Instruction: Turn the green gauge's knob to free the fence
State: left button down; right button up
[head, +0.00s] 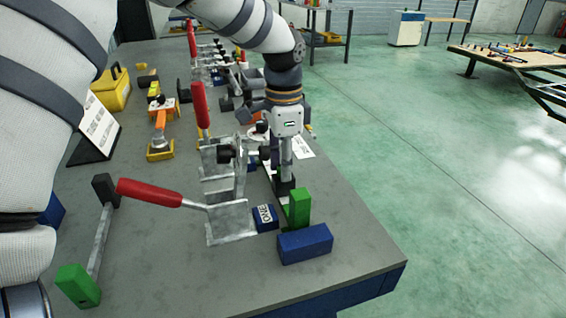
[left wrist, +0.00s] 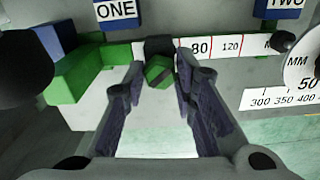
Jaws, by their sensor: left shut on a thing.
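My left gripper (head: 284,180) points down at the table's right side, beside an upright green block (head: 300,207) of the green gauge. In the left wrist view, the gauge's green body (left wrist: 85,75) lies left of my left gripper (left wrist: 160,68). The small green faceted knob (left wrist: 158,72) sits between its two fingertips, and the gripper is shut on it. A black piece (left wrist: 160,46) is just behind the knob. A white scale strip marked 80 and 120 (left wrist: 225,48) runs right from it. In the head view the knob is hidden by the gripper. My right gripper is not in view.
A blue block (head: 305,243) lies at the table's front right corner. A blue "ONE" label block (head: 265,217) and a red-handled clamp (head: 150,192) stand to the left. More clamps (head: 200,105) line the table behind. Open green floor (head: 450,180) lies right.

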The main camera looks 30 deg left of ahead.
pick_arm(q)
jog(key=n, duration=0.5)
jog(key=shift+n, duration=2.4)
jog(key=c, duration=1.3)
grip_release()
notch_tip(320, 180, up, 12)
